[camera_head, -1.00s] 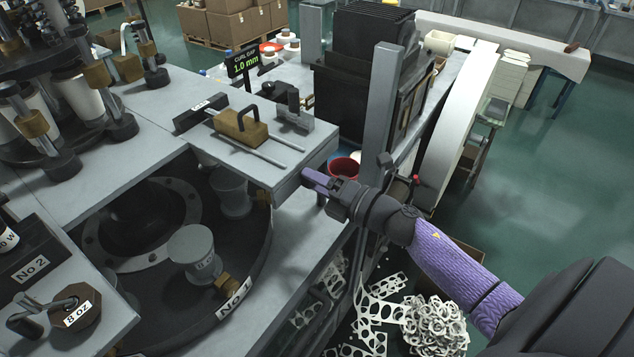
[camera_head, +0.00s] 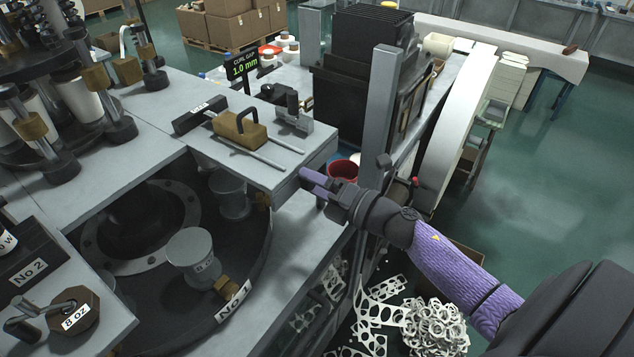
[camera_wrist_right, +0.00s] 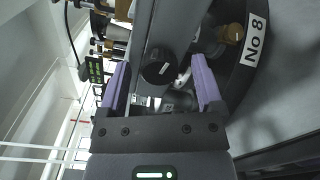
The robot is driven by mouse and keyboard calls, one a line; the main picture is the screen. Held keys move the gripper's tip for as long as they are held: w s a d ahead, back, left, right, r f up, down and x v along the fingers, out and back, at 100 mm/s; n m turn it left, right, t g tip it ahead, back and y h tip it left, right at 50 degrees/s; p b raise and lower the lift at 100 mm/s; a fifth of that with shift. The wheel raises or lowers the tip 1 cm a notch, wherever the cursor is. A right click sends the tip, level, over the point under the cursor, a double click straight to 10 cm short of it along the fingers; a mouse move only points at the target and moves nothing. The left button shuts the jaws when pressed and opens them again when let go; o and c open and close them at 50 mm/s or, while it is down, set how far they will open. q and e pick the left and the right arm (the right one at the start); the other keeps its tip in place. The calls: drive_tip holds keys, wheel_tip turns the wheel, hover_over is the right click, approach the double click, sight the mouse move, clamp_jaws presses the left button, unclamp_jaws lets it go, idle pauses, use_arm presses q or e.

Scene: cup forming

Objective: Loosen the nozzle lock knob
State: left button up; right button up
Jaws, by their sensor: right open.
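A round black knob with a white mark (camera_wrist_right: 158,68) sits on a grey machine face in the right wrist view. I take it to be the nozzle lock knob; in the head view I cannot make it out. My right gripper (camera_wrist_right: 160,62) is open, with one purple finger to each side of the knob as seen in the wrist view. I cannot tell whether the fingers touch it. In the head view my right gripper (camera_head: 312,180) is at the right end of the grey machine table (camera_head: 225,165), partly overlapping its edge. My left gripper is not in view.
A grey upright post (camera_head: 378,115) stands just behind my right gripper. A red cup (camera_head: 343,170) is close behind it. A dark turntable with a "No 1" label (camera_head: 232,303) lies below the table. A pile of white scrap (camera_head: 435,325) lies beneath my arm.

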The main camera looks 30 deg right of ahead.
drive_tip(key=b+v, duration=0.1)
drive_tip(key=v, duration=0.9)
drive_tip(key=shift+f, duration=0.1)
drive_tip(key=s+d+f+m+g+h+b, duration=0.1)
drive_tip(key=s+f+m+g+h+b, duration=0.25)
drive_tip(key=f+m, duration=0.85)
drive_tip(key=s+d+f+m+g+h+b, duration=0.15)
drive_tip(key=s+f+m+h+b, duration=0.3)
drive_tip(key=f, duration=1.55)
drive_tip(key=s+a+f+m+g+b, duration=0.2)
drive_tip(key=s+a+f+m+g, duration=0.2)
drive_tip(key=s+f, duration=0.6)
drive_tip(key=s+a+f+m+g+y+b, duration=0.1)
drive_tip(key=s+a+f+m+g+b, duration=0.2)
drive_tip(key=s+a+f+g, duration=0.4)
drive_tip(key=s+a+f+m, duration=0.1)
drive_tip(key=s+a+f, duration=0.1)
drive_tip(key=s+f, duration=0.1)
drive_tip(key=shift+s+f, duration=0.3)
drive_tip(key=shift+f, duration=0.2)
